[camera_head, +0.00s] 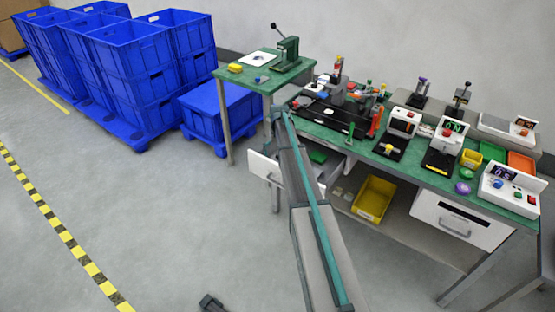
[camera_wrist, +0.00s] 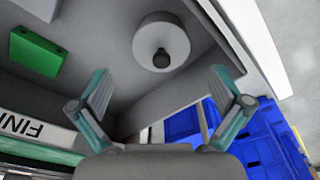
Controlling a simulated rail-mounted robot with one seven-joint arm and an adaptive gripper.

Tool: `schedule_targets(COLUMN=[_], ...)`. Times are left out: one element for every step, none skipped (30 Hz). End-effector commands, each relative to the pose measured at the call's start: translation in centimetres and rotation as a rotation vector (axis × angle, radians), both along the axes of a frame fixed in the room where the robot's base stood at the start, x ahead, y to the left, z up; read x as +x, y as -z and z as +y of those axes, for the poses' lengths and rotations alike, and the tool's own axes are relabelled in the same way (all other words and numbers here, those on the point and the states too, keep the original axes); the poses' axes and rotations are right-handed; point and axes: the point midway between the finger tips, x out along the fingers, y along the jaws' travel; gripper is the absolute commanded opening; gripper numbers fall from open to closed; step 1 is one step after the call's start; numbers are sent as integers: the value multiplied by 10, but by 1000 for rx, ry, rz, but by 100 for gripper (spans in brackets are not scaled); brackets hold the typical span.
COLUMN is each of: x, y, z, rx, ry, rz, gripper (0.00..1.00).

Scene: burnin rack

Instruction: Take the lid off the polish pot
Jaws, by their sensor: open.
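The polish pot shows in the wrist view as a pale round shape with its lid (camera_wrist: 150,32) on top, seen from above. A dark round knob (camera_wrist: 161,58) stands on the lid. The pot is inside an open drawer (camera_wrist: 190,100). My gripper (camera_wrist: 160,75) is open, with its two teal fingers apart and nothing between them. The pot lies beyond the fingertips, roughly centred between them, and is not touched. In the head view the open drawer (camera_head: 265,168) is at the bench's left end; my arm hides part of it, and I cannot make out the pot.
A green block (camera_wrist: 38,56) and a pale box (camera_wrist: 38,8) share the drawer. The drawer walls are close around the pot. The green bench (camera_head: 340,135) holds several devices. A yellow bin (camera_head: 373,198) sits below. Blue crates (camera_head: 135,75) stand at left.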

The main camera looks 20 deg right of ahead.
Motion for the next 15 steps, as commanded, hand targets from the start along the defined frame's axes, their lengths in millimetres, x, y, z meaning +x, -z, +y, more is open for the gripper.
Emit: schedule_targets(x=[1,1,2,3,3,4,4,4,4,4,4,4,4,4,4], y=[5,9,14,19,24,28,31,33,35,36,37,37,37,37,37], z=[1,1,1,1,1,1,1,1,1,1,1,1,1,1,1], rx=[1,1,1,1,1,1,1,1,0,0,0,0,0,0,0], ry=[0,0,0,0,0,0,0,0,0,0,0,0,0,0,0], rz=[2,3,3,3,2,2,2,2,1,1,0,0,0,0,0], gripper=[100,100,100,100,100,100,100,100,100,100,100,100,100,100,100])
